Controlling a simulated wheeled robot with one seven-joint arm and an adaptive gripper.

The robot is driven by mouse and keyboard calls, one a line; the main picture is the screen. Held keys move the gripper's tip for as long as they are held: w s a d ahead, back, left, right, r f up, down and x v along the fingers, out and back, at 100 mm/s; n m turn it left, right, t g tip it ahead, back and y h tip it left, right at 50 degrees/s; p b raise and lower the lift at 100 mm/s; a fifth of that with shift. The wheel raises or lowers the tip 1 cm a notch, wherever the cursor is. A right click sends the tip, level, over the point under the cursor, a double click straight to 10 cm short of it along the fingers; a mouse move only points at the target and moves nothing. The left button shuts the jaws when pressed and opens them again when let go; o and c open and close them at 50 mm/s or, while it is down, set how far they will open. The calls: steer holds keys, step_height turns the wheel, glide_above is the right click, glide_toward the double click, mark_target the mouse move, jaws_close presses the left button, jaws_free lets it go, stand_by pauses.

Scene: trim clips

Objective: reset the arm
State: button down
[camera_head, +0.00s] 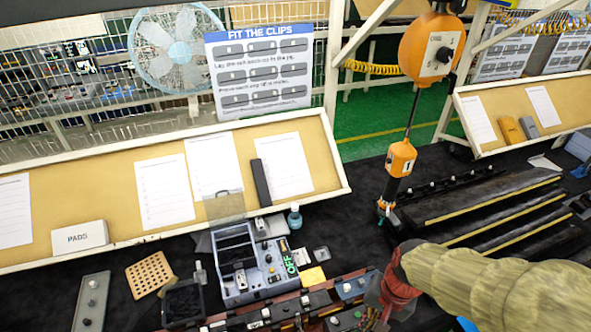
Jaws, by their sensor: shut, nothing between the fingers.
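My arm, in a beige sleeve with a red cuff, reaches in from the right edge. My gripper (374,317) is at the bottom of the view, low over the dark fixture rails (318,298). It is shut and holds nothing. Its fingertips are small and partly hidden by the cuff and the frame's edge. Several small grey and black clip-like parts sit along the rails just left of it.
A grey control box (243,262) marked OFF stands left of my gripper. A black bin (183,302), a peg board (150,274) and a grey plate (91,301) lie farther left. An orange hanging tool (400,158) stands behind my arm. Black rails (490,205) fill the right.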

steer(key=n+t+b, duration=0.2)
steer(key=b, duration=0.4)
steer(key=d+n+t+h+b, duration=0.1)
steer(key=b, duration=0.6)
steer(key=d+n+t+b, duration=0.1)
steer(key=n+t+b, duration=0.1)
steer(key=b, duration=0.4)
steer(key=shift+s+f+n+t+h, duration=0.2)
steer(key=shift+n+t+h, duration=0.1)
